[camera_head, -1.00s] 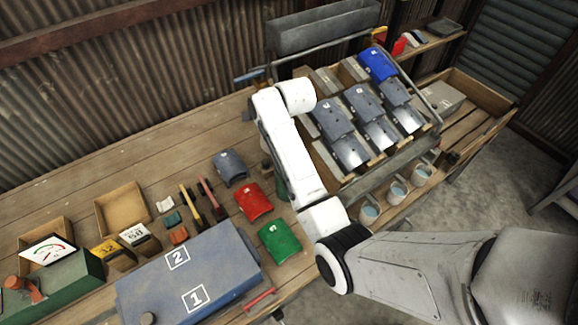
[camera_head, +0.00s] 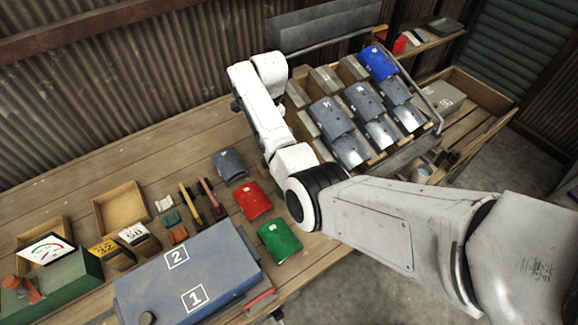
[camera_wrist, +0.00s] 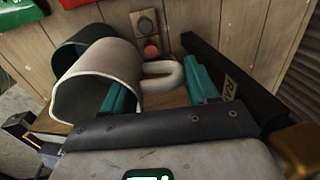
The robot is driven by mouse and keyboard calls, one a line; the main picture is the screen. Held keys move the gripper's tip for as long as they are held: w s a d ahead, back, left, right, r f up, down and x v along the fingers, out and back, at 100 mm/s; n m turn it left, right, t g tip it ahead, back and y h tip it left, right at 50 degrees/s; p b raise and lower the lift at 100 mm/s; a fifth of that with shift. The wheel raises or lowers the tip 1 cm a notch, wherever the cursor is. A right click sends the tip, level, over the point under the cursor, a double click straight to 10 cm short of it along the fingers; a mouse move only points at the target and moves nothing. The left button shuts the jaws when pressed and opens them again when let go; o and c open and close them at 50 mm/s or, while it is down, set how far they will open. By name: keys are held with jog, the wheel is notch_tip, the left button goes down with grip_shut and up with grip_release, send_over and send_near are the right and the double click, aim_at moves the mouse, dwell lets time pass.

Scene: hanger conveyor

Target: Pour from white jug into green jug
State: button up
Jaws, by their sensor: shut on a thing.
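In the wrist view the white jug (camera_wrist: 92,88) lies tilted, its open mouth turned toward the lower left. Its looped handle (camera_wrist: 163,75) lies between the two teal fingers of my gripper (camera_wrist: 160,92), which is shut on it. The dark green jug (camera_wrist: 80,38) is just behind the white jug and partly covered by it. I cannot tell whether the two jugs touch, and what is inside them does not show. In the head view my arm hides both jugs and my gripper.
A wooden bench (camera_head: 110,165) holds a blue box (camera_head: 188,275), a red cover (camera_head: 253,201), a green cover (camera_head: 279,242) and a grey cover (camera_head: 229,165). A rack of grey covers (camera_head: 350,115) stands at the right. A small red-button panel (camera_wrist: 149,35) is near the jugs.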

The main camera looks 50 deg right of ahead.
jog(key=shift+f+g, duration=0.35)
jog(key=shift+g, duration=0.05)
jog(key=shift+r, duration=0.1)
jog(key=shift+r+p, duration=0.8)
jog(key=shift+r, duration=0.6)
